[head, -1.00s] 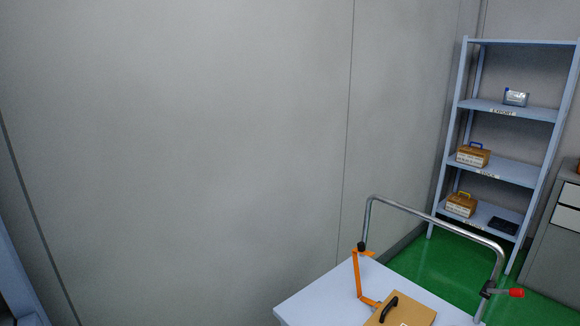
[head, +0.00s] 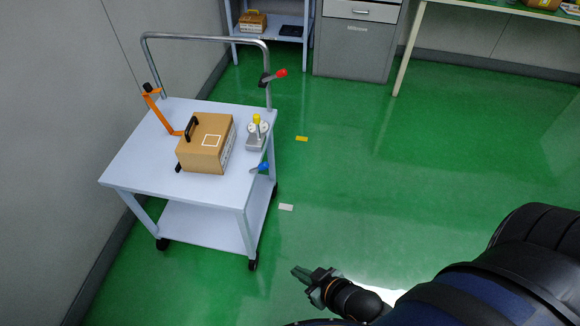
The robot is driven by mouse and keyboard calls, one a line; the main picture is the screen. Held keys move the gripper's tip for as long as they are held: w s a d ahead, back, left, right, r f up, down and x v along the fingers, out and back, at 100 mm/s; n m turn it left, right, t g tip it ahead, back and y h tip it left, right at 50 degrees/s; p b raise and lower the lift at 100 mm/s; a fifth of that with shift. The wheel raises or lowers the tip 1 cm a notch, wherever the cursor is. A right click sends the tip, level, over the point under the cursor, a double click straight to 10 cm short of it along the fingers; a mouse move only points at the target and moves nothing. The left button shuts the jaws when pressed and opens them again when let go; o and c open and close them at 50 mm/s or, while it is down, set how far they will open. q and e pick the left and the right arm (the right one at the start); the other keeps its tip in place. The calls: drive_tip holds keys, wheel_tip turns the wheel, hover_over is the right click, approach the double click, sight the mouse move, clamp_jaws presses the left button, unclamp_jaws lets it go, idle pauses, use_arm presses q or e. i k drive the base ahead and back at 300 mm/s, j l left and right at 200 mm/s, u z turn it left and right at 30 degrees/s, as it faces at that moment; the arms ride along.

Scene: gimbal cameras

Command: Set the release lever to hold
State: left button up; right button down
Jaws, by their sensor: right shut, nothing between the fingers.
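A white two-tier cart (head: 130,170) stands left of centre in the head view. A lever with a red tip (head: 281,73) is clamped to the right post of its grey tube handle (head: 205,38) and points right. A blue-knobbed part (head: 263,167) is at the cart's right edge. I cannot tell from markings which one is the release lever. My right gripper (head: 296,271) is shut and empty, low over the green floor, right of and apart from the cart. My left gripper is out of view.
A shelf (head: 285,35), grey cabinet (head: 352,55) and table stand behind. The floor between is clear.

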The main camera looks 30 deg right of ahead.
sight(263, 166)
drive_tip(key=k+l+z, duration=0.15)
drive_tip(key=l, duration=0.15)
drive_tip(key=k+l+z, duration=0.2)
drive_tip(key=i+l+z, duration=0.15)
drive_tip(key=i, duration=0.2)
drive_tip(key=i+l+z, duration=0.2)
drive_tip(key=i, duration=0.2)
